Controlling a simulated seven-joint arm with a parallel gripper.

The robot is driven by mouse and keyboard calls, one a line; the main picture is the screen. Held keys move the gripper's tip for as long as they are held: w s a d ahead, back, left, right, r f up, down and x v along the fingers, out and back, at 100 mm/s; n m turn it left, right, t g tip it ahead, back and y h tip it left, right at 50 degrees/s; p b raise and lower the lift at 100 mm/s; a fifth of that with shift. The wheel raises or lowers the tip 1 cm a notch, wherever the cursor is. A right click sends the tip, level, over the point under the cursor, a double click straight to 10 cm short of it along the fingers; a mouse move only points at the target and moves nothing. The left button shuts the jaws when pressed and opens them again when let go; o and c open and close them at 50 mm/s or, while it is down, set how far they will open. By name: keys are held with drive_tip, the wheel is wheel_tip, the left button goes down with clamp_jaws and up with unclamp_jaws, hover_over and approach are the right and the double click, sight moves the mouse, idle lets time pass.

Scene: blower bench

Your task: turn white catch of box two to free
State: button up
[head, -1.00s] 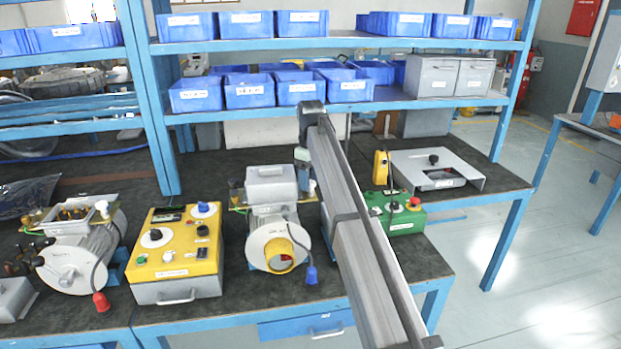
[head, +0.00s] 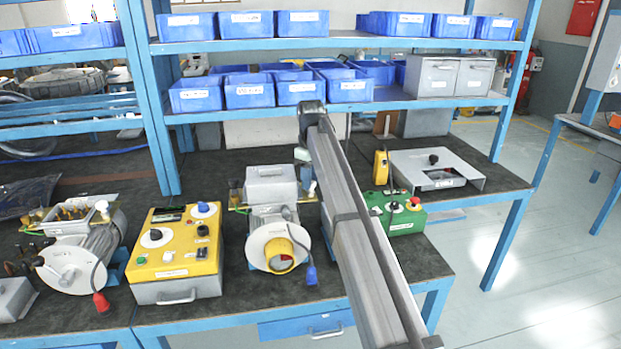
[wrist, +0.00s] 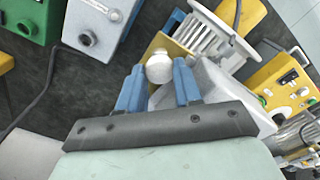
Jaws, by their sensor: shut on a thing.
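The white catch (wrist: 159,68) is a round white knob on a brass-coloured plate (wrist: 180,48), seen between my blue fingertips in the wrist view. My gripper (wrist: 160,76) is shut on it. In the head view the catch (head: 312,188) shows at the right side of the grey-lidded terminal box (head: 271,183) on the middle blower (head: 273,248). I take this as box two; no number is readable. The lid is on the box. My arm hides most of the gripper in the head view.
A yellow control box (head: 178,250) stands left of the blower, and another blower (head: 75,265) with an open terminal box is farther left. A green control box (head: 402,220) is right of my arm.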

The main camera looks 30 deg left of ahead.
drive_tip(key=shift+m, duration=2.8)
drive_tip(key=o, duration=1)
drive_tip(key=shift+o, duration=0.2)
